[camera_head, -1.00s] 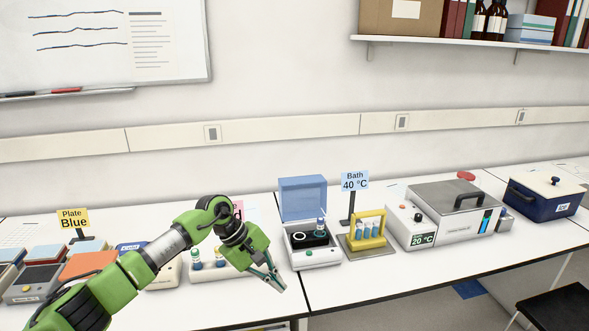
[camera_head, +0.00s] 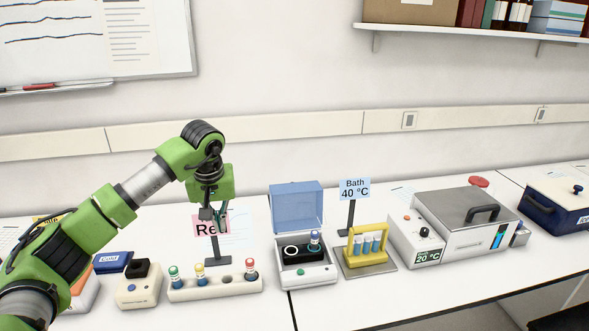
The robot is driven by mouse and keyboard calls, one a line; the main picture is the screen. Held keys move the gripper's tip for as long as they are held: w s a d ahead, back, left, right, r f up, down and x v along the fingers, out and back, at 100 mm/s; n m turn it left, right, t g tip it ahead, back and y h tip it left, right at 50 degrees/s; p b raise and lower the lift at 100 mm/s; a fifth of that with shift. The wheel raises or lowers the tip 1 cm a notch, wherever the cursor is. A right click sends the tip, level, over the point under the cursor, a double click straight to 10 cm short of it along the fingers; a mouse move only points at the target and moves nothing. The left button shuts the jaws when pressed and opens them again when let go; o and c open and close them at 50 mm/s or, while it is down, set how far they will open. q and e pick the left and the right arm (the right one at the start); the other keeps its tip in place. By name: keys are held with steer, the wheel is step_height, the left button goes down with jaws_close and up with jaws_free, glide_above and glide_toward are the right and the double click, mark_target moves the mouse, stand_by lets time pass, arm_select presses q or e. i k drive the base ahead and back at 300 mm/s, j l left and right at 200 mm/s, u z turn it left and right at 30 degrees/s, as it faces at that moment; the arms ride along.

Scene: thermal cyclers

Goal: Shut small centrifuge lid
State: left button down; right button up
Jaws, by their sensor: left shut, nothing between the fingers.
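The small centrifuge (camera_head: 306,275) stands on the bench at the middle of the view. Its translucent blue lid (camera_head: 297,207) is up, tilted back behind the body. A capped tube (camera_head: 314,242) stands in the right part of its dark rotor; a pale ring shows at the left. My left gripper (camera_head: 213,228) hangs pointing down, left of the centrifuge and above the bench, in front of a pink sign. Its fingers are shut and empty. It is apart from the lid. My right gripper is not in view.
A white rack (camera_head: 215,288) with several capped tubes lies below my left gripper. The pink sign (camera_head: 205,232) stands behind it. Right of the centrifuge are a yellow tube rack (camera_head: 382,257), the Bath sign (camera_head: 355,189) and a water bath (camera_head: 466,241).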

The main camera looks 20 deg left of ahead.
mark_target(294, 206)
steer(key=i, duration=1.45)
